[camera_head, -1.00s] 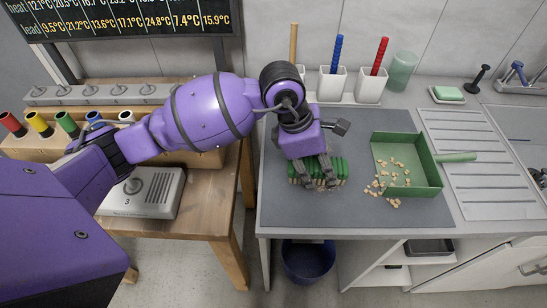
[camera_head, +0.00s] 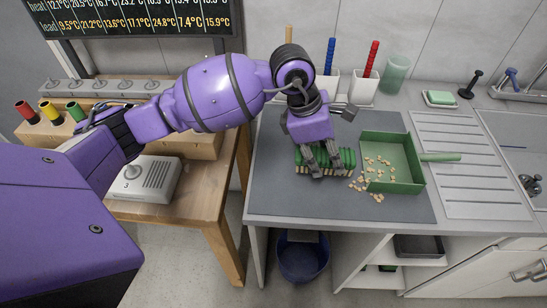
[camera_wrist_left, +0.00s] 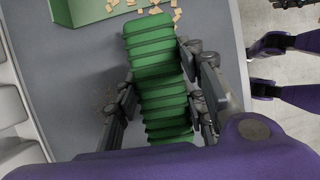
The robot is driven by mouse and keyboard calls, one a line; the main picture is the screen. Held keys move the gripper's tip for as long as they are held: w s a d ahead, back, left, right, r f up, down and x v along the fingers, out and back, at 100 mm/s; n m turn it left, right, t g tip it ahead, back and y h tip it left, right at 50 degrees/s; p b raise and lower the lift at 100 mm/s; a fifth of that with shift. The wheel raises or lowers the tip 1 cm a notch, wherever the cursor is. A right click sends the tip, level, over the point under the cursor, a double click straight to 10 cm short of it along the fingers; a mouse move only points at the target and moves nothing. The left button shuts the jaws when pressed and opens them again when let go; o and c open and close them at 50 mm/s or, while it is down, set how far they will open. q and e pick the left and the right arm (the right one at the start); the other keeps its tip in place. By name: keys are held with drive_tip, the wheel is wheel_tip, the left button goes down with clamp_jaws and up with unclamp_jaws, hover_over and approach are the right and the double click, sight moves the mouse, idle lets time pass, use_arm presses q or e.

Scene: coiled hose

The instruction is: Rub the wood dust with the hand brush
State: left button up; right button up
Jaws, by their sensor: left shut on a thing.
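The hand brush (camera_head: 326,161) is green and ribbed, with pale bristles below. My left gripper (camera_head: 320,166) is shut on it from above, over the grey worktop mat. In the left wrist view the green brush (camera_wrist_left: 160,75) lies between the gripper's fingers (camera_wrist_left: 160,98). Whether the bristles touch the mat is unclear. Dark parts in the wrist view's top right corner may be my right gripper; its state is unclear.
A green dustpan (camera_head: 404,150) with beige chips (camera_head: 372,168) inside and spilling out lies just right of the brush. Cups with coloured rods stand behind. The mat (camera_head: 275,190) is clear left of the brush. A blue bin (camera_head: 303,262) stands below.

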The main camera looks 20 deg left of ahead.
sight(328, 154)
use_arm(q)
drive_tip(key=shift+d+r+p, duration=0.1)
drive_tip(key=shift+r+p, duration=0.7)
drive_tip(key=shift+r, duration=1.7)
drive_tip(key=shift+f, duration=0.1)
